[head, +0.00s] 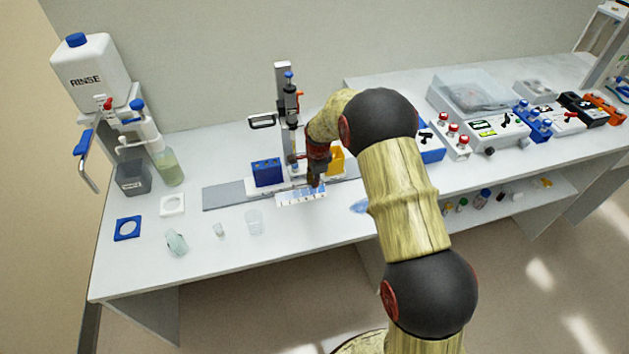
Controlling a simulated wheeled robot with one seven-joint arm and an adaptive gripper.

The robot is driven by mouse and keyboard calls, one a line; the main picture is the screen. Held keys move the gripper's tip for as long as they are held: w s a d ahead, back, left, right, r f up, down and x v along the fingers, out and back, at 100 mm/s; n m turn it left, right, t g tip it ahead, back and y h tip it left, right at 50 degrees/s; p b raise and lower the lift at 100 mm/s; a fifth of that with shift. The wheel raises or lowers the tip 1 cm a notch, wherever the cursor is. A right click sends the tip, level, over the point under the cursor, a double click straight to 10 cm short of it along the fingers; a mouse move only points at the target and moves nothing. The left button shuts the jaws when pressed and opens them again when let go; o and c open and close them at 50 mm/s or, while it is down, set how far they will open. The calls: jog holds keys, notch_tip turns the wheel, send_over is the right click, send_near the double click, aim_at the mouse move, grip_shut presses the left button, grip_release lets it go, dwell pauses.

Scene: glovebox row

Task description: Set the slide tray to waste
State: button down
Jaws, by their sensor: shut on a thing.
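The slide tray (291,183) is a pale carriage on a long grey rail (228,196) in the middle of the bench. It bears a blue box (267,172) at its left and a yellow box (337,158) at its right. A light strip with bluish marked fields (301,196) lies along its front; I cannot read the marks. My gripper (316,184) points down at the tray's front edge, between the two boxes, and is shut on it. The fingertips are small and dark, so the exact grip is hidden. My arm covers part of the rail's right side.
A dispensing column (287,110) stands behind the tray. The RINSE jug (88,70) stands at the far left. Instruments (495,128) fill the right bench. Bare bench lies along the front.

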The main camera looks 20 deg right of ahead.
dwell(0.7)
jog(key=a+p, duration=0.1)
jog(key=a, duration=1.3)
jog(key=shift+a, duration=0.4)
jog(key=c, duration=2.2)
grip_release()
jog(key=shift+a, duration=0.25)
jog(key=shift+o, duration=1.4)
jog(key=shift+d, duration=0.1)
jog(key=shift+r, duration=0.1)
notch_tip(320, 180, up, 12)
jog(key=s, duration=0.2)
jog(key=shift+f, duration=0.25)
